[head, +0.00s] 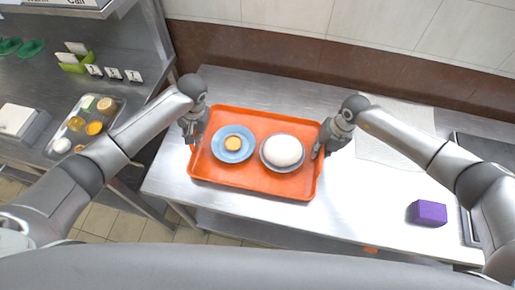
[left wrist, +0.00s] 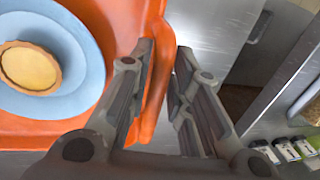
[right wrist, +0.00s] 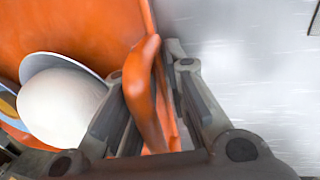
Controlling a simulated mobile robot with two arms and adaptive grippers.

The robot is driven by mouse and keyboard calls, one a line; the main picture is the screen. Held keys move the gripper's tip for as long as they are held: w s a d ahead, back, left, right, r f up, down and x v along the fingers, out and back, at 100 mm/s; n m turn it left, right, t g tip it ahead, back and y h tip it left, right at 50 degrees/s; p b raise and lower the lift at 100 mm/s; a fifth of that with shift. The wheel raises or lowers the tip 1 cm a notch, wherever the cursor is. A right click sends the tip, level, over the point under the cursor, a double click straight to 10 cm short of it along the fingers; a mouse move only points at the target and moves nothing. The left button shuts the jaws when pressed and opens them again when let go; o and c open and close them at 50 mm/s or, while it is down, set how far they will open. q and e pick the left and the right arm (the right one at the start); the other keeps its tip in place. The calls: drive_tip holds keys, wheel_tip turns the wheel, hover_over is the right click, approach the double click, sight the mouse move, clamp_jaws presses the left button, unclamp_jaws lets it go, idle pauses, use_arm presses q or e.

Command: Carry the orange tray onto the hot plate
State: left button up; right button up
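The orange tray (head: 240,184) lies on the steel table. It carries a blue plate (head: 219,154) with a small yellow-filled tart (head: 233,143) and a grey dish with a white dome-shaped item (head: 284,150). My left gripper (head: 191,138) is shut on the tray's left rim, which shows between the fingers in the left wrist view (left wrist: 165,80). My right gripper (head: 322,148) is shut on the right rim, between its fingers in the right wrist view (right wrist: 143,90). A dark-edged flat unit (head: 487,150) at the far right may be the hot plate; my right arm partly hides it.
A purple block (head: 428,213) sits on the table at the right. A pale flat square (head: 395,150) lies right of the tray, behind my right arm. A side counter at left holds a food tray (head: 62,125) and small label cards (head: 114,73). A tiled wall bounds the back.

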use_arm(q)
clamp_jaws()
use_arm(e)
clamp_jaws()
use_arm(q)
drive_tip(key=shift+a+r, duration=0.1)
use_arm(e)
drive_tip(key=shift+w+d+r, duration=0.1)
drive_tip(key=shift+r, duration=0.1)
